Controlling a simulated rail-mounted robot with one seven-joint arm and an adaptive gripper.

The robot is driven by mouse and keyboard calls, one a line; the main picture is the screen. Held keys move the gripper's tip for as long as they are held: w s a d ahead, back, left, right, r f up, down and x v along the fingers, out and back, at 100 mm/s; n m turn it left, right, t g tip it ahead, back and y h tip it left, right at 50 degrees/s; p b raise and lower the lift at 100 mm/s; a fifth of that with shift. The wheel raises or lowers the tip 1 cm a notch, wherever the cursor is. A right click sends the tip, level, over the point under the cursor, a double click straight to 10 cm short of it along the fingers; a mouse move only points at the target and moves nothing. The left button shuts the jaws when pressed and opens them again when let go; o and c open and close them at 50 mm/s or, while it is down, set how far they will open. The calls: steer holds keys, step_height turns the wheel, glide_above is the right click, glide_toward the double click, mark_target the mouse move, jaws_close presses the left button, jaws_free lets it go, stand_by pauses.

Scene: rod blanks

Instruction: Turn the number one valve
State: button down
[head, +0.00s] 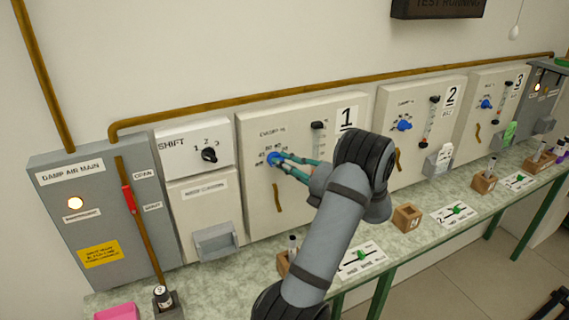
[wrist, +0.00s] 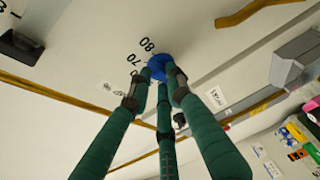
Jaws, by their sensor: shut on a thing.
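The number one valve is a blue knob (head: 274,159) on the cream panel (head: 300,195) marked 1. A printed number scale runs around it. My gripper (head: 284,160) reaches it from the right with its green fingers, and they are closed around the knob. In the wrist view the blue knob (wrist: 158,66) sits between the tips of my gripper (wrist: 160,78), with the numbers 70 and 80 beside it. The fingers cover part of the knob, and its pointer cannot be made out.
Panels marked 2 (head: 418,128) and 3 (head: 490,105) with similar blue knobs stand to the right. The shift panel (head: 193,148) and grey damp air main box (head: 90,215) are at left. A counter (head: 230,272) below holds wooden blocks (head: 407,217) and cards (head: 362,258).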

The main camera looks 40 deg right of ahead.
steer(key=shift+w+a+n+p, duration=0.15)
steer(key=shift+n+p, duration=0.15)
steer(key=shift+n, duration=0.2)
steer(key=c, duration=1.6)
jaws_free()
steer(key=shift+r, duration=0.1)
steer(key=s, duration=0.4)
steer(key=s+d, duration=0.1)
steer(key=s, duration=0.7)
steer(key=shift+d+r, duration=0.35)
steer(key=shift+r, duration=0.05)
